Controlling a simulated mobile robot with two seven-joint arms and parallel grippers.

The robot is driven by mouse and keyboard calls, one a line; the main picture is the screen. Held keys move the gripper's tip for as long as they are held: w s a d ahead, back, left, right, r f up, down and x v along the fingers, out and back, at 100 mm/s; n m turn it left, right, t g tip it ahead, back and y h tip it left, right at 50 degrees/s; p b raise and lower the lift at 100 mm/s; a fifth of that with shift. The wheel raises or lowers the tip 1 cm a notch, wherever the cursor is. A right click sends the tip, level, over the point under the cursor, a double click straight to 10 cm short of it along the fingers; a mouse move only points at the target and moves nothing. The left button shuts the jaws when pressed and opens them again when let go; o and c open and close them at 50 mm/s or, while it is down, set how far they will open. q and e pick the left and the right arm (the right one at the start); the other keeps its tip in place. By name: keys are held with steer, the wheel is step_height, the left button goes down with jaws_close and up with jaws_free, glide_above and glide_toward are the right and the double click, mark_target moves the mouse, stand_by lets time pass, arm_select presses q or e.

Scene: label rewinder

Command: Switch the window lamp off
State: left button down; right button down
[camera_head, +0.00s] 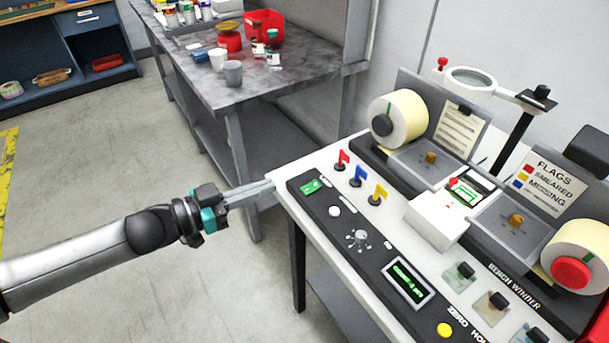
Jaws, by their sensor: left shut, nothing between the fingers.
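The bench winder's dark control panel (345,225) runs along the front of a white-topped table. A green rocker-like switch (311,186) sits at its left end, with a white round button (335,211) and a grey star-shaped knob (359,239) nearby. Which control belongs to the window lamp, I cannot tell. A small inspection window (466,193) with a green-lit area sits between the two reels. My left gripper (270,188) is shut and empty, its fingertips at the table's left edge, a little left of the green switch. My right gripper is not in view.
Red, blue and yellow flags (358,176) stand behind the panel. A ring magnifier (471,80) rises at the back. A label roll (397,118) sits at the left reel. A grey workbench (215,85) with cups and bins stands behind left. Floor left of the table is clear.

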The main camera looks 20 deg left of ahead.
arm_select(q)
steer(key=b, duration=0.1)
glide_above(306, 192)
steer(key=shift+s+a+f, duration=0.15)
steer(key=shift+a+f, duration=0.05)
steer(key=shift+f, duration=0.35)
steer(key=f, duration=0.2)
steer(key=f+b, duration=0.1)
steer(key=f, duration=0.1)
steer(key=shift+w+d, duration=0.2)
steer(key=shift+f, duration=0.1)
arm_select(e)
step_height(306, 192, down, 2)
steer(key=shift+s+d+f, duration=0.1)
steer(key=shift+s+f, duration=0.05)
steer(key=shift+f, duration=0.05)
